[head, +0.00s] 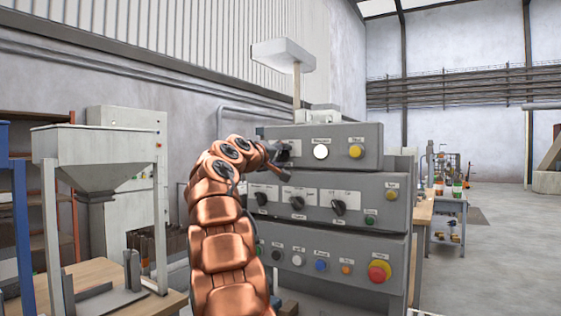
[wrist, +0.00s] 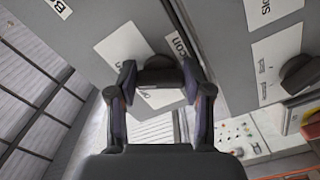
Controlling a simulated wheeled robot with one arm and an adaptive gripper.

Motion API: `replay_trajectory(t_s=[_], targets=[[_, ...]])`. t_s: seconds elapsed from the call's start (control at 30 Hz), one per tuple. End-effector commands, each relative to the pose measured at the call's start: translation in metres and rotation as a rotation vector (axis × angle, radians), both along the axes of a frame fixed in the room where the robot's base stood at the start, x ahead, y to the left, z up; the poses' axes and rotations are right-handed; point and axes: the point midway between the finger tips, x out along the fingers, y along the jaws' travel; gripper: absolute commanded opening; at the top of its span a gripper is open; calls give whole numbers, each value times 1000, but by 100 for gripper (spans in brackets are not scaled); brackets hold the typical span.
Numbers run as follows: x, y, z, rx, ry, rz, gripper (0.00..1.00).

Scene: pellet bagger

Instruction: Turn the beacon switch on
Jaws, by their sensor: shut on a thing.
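The beacon switch is a dark rotary knob (wrist: 158,75) on the upper grey control box (head: 347,134). In the wrist view a white label ending in "con" (wrist: 178,44) lies beside it, and a label that seems to read "Off" (wrist: 160,98) shows between the fingers. My gripper (wrist: 160,82) has its two fingers closed on the knob's sides. In the head view my gripper (head: 276,152) is at the left end of the upper box and covers most of the knob. I cannot tell which setting the knob points to.
A white button (head: 320,151) and a yellow button (head: 355,151) are to the right on the same box. Below are dark rotary knobs (head: 339,205) and a red stop button (head: 379,271). A hopper stand (head: 92,145) stands at left. Open floor (head: 510,240) lies at right.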

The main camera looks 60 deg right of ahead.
Motion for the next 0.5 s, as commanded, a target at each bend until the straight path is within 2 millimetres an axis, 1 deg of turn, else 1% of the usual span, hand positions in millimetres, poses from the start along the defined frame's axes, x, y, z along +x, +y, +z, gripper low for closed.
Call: replay_trajectory(t_s=[0.5], targets=[[1,-1,-2,4,-33,0,15]])
